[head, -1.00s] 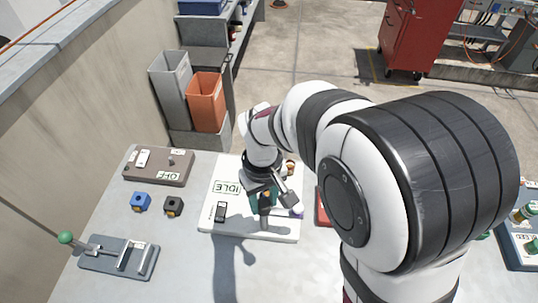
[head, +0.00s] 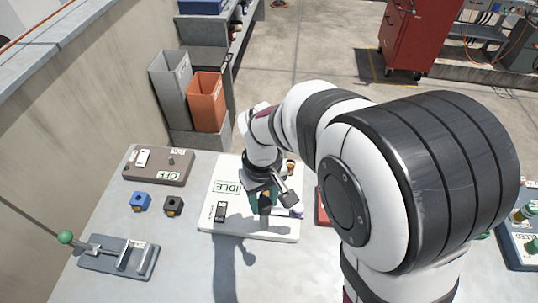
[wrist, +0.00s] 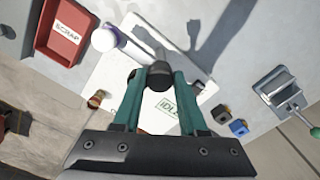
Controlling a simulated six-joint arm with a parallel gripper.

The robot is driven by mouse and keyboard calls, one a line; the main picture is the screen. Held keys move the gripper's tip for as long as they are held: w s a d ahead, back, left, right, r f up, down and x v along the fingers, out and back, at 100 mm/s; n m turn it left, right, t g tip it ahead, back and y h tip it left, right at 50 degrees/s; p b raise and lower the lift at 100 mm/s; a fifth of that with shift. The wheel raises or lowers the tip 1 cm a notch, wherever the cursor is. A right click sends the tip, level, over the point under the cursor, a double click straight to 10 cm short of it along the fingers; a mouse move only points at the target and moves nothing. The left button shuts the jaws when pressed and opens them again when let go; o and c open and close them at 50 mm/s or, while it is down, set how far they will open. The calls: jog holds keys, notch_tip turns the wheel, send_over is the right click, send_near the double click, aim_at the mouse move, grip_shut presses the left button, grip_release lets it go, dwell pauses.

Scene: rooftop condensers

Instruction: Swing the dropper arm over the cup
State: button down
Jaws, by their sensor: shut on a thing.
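A white board (head: 213,190) with an IDLE label lies on the bench, and it also shows in the wrist view (wrist: 112,75). My gripper (head: 266,203) is low over the board's right part. In the wrist view its green fingers (wrist: 158,78) are shut on a dark knob (wrist: 160,74). A pale bar, seemingly the dropper arm (wrist: 136,52), runs from near the knob to a white post with a purple part (wrist: 105,39). A small copper-brown piece (wrist: 97,98), perhaps the cup, stands at the board's edge apart from the knob; in the head view (head: 290,167) it is partly hidden.
A red SCRAP tray (wrist: 66,38) lies beyond the post. Left of the board are a blue block (head: 141,201), a black block (head: 173,206), a brown OFF panel (head: 158,167) and a grey lever fixture (head: 120,257) with a green knob. My arm covers much of the right side.

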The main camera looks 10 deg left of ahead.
dwell(0.4)
jog(key=n, duration=0.8)
jog(key=shift+n, duration=0.3)
jog(key=n, duration=0.4)
jog(key=shift+w, duration=0.1)
jog(key=n, duration=0.5)
jog(key=shift+n, duration=0.3)
jog(key=shift+c, duration=2.2)
grip_release()
